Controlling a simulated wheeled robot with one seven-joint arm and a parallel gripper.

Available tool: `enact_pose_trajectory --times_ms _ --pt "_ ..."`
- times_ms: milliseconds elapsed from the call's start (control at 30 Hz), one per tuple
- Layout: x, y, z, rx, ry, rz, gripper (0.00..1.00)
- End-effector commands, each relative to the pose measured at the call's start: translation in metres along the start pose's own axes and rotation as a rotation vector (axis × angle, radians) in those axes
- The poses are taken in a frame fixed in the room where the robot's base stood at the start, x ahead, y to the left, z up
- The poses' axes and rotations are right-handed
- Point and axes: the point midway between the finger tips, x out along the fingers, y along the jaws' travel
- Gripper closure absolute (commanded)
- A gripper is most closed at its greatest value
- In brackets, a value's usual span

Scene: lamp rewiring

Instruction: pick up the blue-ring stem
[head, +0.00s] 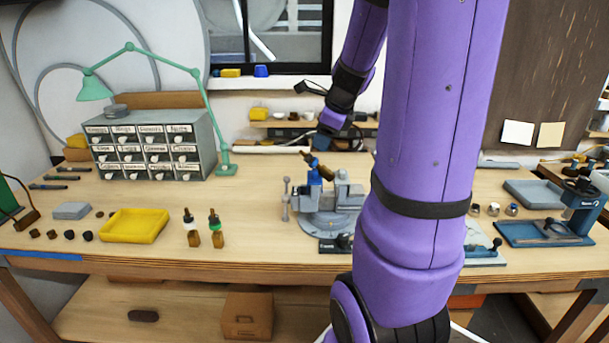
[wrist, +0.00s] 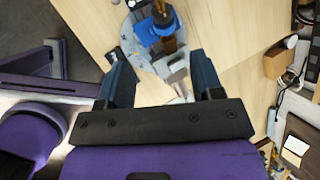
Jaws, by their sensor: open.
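The blue-ring stem (head: 311,160) stands tilted at the grey vise (head: 333,205) in the middle of the bench, with a dark tip, a brass-coloured body and blue around it. In the wrist view the stem (wrist: 170,44) shows with its blue part (wrist: 150,30) beyond my fingertips, near the top of the picture. My gripper (wrist: 158,62) is open and empty, its two dark fingers apart, with the vise below and beyond them. In the head view my gripper is above the vise, partly hidden and small. I cannot tell the exact gap to the stem.
A white-ring stem (head: 190,228) and a green-ring stem (head: 216,230) stand left of the vise. A yellow tray (head: 134,225), a drawer cabinet (head: 150,143) and a green lamp (head: 96,86) are further left. A blue tool stand (head: 580,205) is at right.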

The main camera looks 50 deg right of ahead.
Motion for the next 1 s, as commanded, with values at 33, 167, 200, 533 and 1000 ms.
enact_pose_trajectory --times_ms 33,167,200,533,1000 --pt "0.006 0.0 -0.001 0.005 0.001 0.002 0.39" --pt "0.025 0.001 -0.001 0.002 0.003 0.004 0.39" --pt "0.031 0.001 -0.001 0.002 0.002 0.005 0.39" --pt "0.055 0.0 0.0 -0.001 0.001 0.002 0.39" --pt "0.102 -0.005 -0.001 -0.002 0.001 0.002 0.39"
